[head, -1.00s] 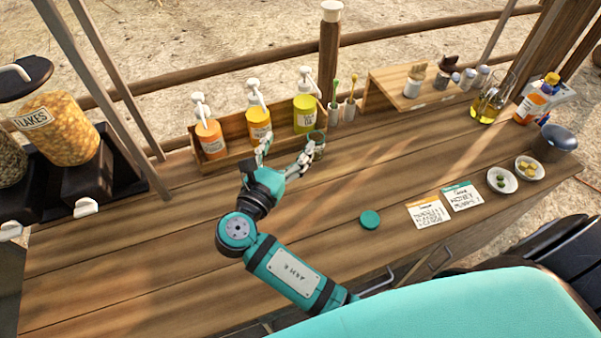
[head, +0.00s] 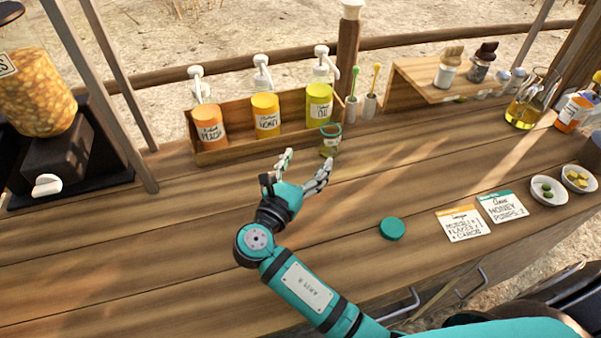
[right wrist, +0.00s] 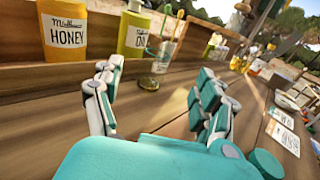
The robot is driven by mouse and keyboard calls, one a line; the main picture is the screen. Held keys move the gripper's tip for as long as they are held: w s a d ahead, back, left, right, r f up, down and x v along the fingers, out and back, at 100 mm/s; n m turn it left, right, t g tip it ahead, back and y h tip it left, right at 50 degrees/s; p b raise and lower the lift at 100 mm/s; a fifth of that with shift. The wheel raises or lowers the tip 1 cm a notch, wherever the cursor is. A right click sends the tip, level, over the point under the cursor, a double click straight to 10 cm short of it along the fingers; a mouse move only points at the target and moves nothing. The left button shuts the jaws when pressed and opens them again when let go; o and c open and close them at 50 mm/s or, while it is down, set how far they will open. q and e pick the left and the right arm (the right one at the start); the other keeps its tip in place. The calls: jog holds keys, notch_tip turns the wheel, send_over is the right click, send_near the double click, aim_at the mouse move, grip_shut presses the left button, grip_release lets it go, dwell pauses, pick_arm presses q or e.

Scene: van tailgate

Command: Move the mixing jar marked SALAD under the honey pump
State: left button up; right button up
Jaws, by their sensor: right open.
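A small clear jar with a green rim (head: 330,146) stands upright on the counter, in front of the oil pump bottle; it also shows in the right wrist view (right wrist: 161,58). I cannot read its marking. The honey pump (head: 266,117) is an orange-yellow bottle with a white pump head, in the middle of the wooden rack. Its label reads HONEY in the right wrist view (right wrist: 64,32). My right gripper (head: 305,163) is open and empty, fingers toward the rack, nearer to me than the jar and apart from it. My left gripper is not in view.
An orange pump bottle (head: 209,128) and the yellow-green oil bottle (head: 319,106) flank the honey pump. A green lid (head: 392,228), two cards (head: 463,224) and small bowls (head: 549,190) lie at the right. A flakes dispenser (head: 36,100) stands left. The front counter is mostly clear.

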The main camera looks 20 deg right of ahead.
aim_at(328, 130)
jog(key=p+x, duration=0.1)
jog(key=x, duration=1.3)
jog(key=shift+w+d, duration=0.2)
jog(key=shift+w, duration=0.05)
jog(key=c, duration=1.4)
jog(key=shift+w+a, duration=0.1)
jog(key=shift+a, duration=6.9)
jog(key=shift+c, duration=0.2)
